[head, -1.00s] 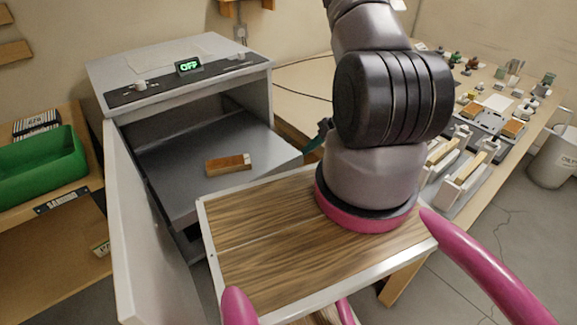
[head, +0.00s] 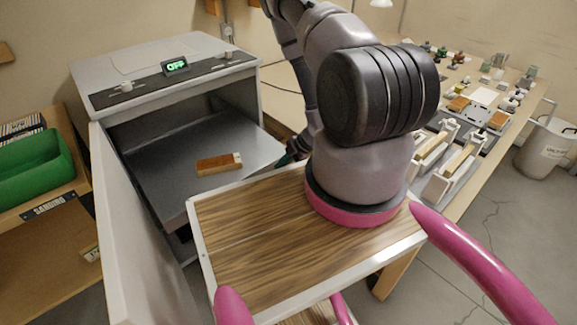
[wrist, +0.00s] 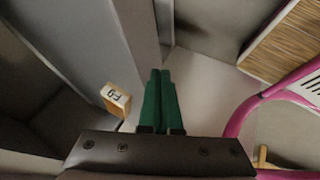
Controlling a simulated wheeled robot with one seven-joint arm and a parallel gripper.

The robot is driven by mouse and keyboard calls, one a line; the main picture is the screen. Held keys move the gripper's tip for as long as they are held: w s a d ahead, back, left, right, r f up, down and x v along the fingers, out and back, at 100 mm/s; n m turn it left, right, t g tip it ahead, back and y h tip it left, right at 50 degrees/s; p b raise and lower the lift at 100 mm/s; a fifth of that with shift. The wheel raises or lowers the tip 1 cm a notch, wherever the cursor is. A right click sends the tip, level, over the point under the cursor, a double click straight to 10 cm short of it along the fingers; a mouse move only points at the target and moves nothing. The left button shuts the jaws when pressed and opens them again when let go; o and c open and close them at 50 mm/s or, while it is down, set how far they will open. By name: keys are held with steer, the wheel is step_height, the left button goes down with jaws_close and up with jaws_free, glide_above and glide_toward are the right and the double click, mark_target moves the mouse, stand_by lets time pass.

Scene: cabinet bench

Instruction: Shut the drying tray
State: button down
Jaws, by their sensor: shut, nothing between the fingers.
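The drying tray (head: 205,150) is a flat grey shelf sticking out of the front of a grey cabinet (head: 165,75). A small wooden block (head: 219,163) with a pale end lies on it. In the wrist view the block (wrist: 115,100) shows a dark mark on its end, left of my fingers. My gripper (head: 288,158) is at the tray's right front corner, partly hidden by my arm. In the wrist view its green fingers (wrist: 160,90) are together with nothing between them. I cannot tell whether they touch the tray.
The cabinet door (head: 140,235) stands open at the left. Its display (head: 176,66) reads OFF. A green bin (head: 35,170) sits on a shelf at the left. A workbench (head: 450,200) with several fixtures and parts runs along the right. A pale bucket (head: 545,148) stands beyond it.

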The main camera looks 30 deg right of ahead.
steer(key=shift+w+a, duration=0.15)
steer(key=shift+w, duration=0.3)
steer(key=shift+w, duration=0.15)
